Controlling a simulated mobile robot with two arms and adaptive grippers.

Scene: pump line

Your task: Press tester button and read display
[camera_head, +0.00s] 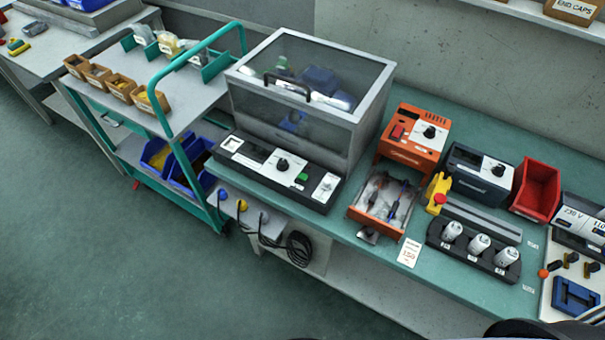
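A grey tester-like box with a clear lid (310,75) stands on the green bench. Its lid is down, and blue and pale items show dimly inside. A black control panel (275,172) runs along its front, with a black knob (282,164) and a green button (302,178). A dark window that may be the display (250,152) sits at the panel's left; I cannot read anything on it. Neither gripper is recognisable in view. A dark rounded shape at the bottom right edge may be part of me.
On the bench (455,290) right of the box stand an orange unit (412,135) with an open drawer, a dark unit (478,172), a red bin (536,188) and a black holder with white cylinders (473,250). A green-framed cart (165,120) stands left. Floor in front is clear.

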